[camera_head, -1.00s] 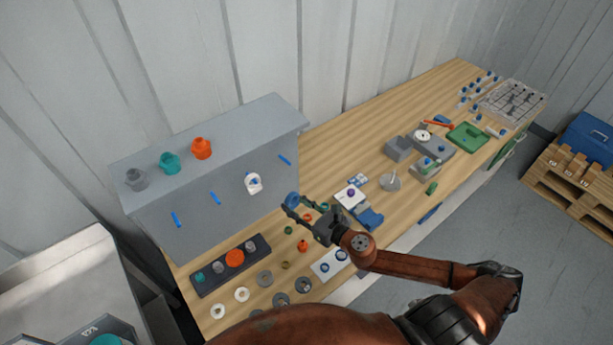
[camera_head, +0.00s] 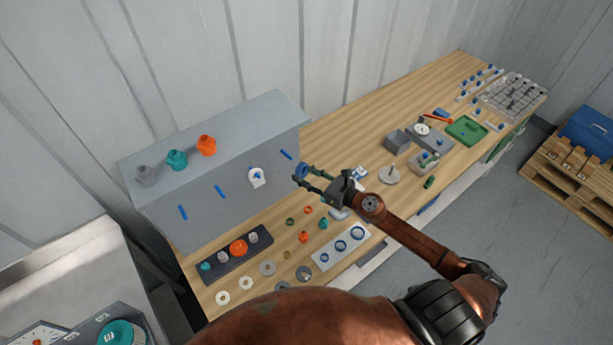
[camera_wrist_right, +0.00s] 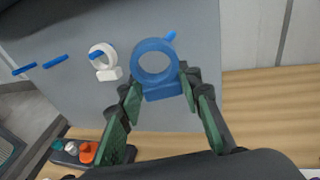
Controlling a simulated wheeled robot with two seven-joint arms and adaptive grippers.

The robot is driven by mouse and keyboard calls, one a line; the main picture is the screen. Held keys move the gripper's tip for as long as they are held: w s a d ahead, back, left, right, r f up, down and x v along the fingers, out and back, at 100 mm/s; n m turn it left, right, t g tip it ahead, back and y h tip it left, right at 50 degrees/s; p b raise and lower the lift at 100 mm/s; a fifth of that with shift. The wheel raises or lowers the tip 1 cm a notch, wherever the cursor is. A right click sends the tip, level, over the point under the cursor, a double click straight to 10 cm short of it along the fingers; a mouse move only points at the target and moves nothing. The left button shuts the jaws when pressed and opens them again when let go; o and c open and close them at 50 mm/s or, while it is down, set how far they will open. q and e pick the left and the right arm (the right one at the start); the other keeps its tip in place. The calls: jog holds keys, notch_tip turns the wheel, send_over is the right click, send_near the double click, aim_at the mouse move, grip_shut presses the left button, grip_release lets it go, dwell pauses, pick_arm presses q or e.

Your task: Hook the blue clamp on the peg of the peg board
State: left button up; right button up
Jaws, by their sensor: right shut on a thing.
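My right gripper (camera_head: 308,179) is shut on the blue clamp (camera_head: 301,171), a ring with a block-shaped base, in front of the grey peg board (camera_head: 235,205). In the right wrist view the clamp (camera_wrist_right: 137,76) stands ring-up between the fingertips (camera_wrist_right: 160,92), gripped near its base. A blue peg (camera_wrist_right: 169,37) shows at the ring's upper right edge; the peg also shows in the head view (camera_head: 286,155), up and left of the clamp. I cannot tell whether the ring touches the peg. My left gripper is not in view.
A white clamp (camera_head: 254,182) hangs on a neighbouring peg, left of the blue clamp. Two more blue pegs farther left are bare. Grey, teal and orange fittings stand on the board's top. Small parts and a dark tray (camera_head: 208,281) lie on the wooden bench below.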

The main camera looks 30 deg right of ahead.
jog(key=shift+w+a, duration=0.15)
jog(key=shift+w, duration=0.65)
pick_arm(q)
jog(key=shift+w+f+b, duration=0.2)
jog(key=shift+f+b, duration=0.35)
jog(key=shift+b, duration=0.05)
pick_arm(e)
jog(key=shift+w+a+f, duration=0.15)
jog(key=shift+w+f, duration=0.1)
jog(key=shift+w, duration=0.9)
jog(key=shift+w+a+f, duration=0.15)
jog(key=shift+w+f, duration=0.15)
jog(key=shift+w, duration=0.8)
jog(key=shift+w+a+f, duration=0.15)
jog(key=shift+w+f, duration=0.1)
jog(key=shift+w, duration=0.9)
jog(key=o, duration=1.2)
jog(key=shift+o, duration=0.2)
